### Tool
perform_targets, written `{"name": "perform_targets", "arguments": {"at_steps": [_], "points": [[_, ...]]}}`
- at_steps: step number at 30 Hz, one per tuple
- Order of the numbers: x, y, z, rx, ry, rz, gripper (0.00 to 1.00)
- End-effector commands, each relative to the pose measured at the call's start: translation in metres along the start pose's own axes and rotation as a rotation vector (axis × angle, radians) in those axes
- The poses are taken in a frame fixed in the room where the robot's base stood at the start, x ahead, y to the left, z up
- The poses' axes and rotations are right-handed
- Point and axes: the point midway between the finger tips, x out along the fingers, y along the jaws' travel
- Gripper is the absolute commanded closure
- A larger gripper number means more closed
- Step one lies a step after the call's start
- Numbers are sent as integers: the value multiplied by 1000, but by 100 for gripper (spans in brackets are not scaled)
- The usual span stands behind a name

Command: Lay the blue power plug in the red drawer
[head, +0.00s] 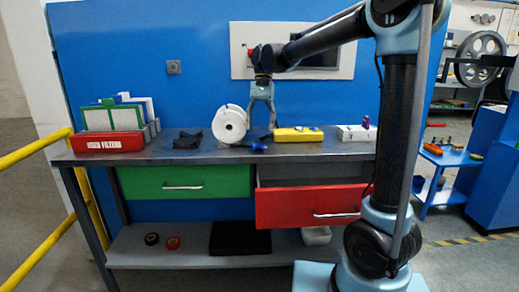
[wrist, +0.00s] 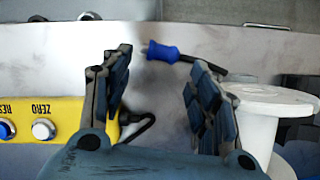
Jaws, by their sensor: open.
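The blue power plug (head: 259,147) lies on the grey workbench close to its front edge. In the wrist view the plug (wrist: 161,51) shows between and just beyond my fingertips, with a dark cable running right behind the right finger. My gripper (head: 261,122) points down above the bench, open and empty; its two fingers spread apart in the wrist view (wrist: 160,62). The red drawer (head: 285,207) under the bench is pulled out, to the right of the plug and below it. Its grey inside shows in part, and I see nothing in that part.
A white spool (head: 229,124) stands just left of my gripper. A yellow box (head: 298,134) with buttons lies to the right. Red-based filters (head: 108,141) stand at the left end. The green drawer (head: 185,181) is shut. A black mat (head: 240,239) lies on the lower shelf.

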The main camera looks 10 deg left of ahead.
Motion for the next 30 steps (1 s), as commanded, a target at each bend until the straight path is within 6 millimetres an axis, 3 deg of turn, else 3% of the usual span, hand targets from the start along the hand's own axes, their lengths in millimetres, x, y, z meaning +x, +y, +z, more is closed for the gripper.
{"name": "perform_targets", "arguments": {"at_steps": [8, 18, 27, 30], "points": [[18, 0, 1, 1, 0, 0, 45], [58, 1, 5, 0, 0, 0, 45], [61, 2, 4, 1, 0, 0, 45], [61, 2, 4, 2, 0, 0, 68]]}}
